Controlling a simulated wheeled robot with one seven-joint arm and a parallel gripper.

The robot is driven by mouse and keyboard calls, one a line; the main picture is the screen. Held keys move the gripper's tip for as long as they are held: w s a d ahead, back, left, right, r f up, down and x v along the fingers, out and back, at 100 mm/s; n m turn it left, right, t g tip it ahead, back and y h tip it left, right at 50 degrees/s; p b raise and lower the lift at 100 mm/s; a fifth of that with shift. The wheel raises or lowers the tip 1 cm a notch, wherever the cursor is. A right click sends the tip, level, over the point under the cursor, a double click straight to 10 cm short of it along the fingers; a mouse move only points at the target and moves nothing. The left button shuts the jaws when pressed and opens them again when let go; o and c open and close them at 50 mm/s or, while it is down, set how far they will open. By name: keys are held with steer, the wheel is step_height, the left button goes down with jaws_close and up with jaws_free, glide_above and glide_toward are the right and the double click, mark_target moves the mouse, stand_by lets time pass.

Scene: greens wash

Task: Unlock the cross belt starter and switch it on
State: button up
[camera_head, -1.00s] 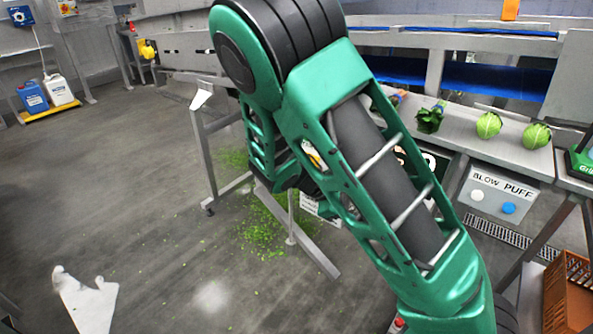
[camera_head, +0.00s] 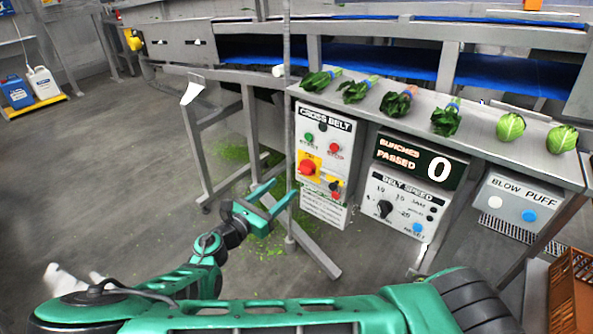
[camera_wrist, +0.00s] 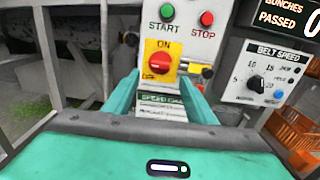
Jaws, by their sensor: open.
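The cross belt starter (camera_head: 341,161) is a pale panel under the sorting table, with a green START button (camera_head: 309,136) and a red STOP button (camera_head: 334,147). Below them a red rotary switch (camera_head: 307,167) sits on a yellow plate, marked ON at its top in the wrist view (camera_wrist: 158,62). To its right is a small dark and yellow fitting with red below it (camera_wrist: 207,72); whether it is a lock is unclear.
The belt speed box (camera_head: 404,207) and a counter reading 0 (camera_head: 419,161) stand right of the starter. A thin upright post (camera_head: 288,100) runs close by the panel's left edge. Bunches and lettuces lie on the table above. An orange crate (camera_head: 572,290) is at lower right.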

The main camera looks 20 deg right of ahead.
mark_target(302, 171)
steer(key=x, duration=1)
steer(key=shift+w+d, duration=0.15)
steer(key=shift+d, duration=0.15)
steer(key=c, duration=1)
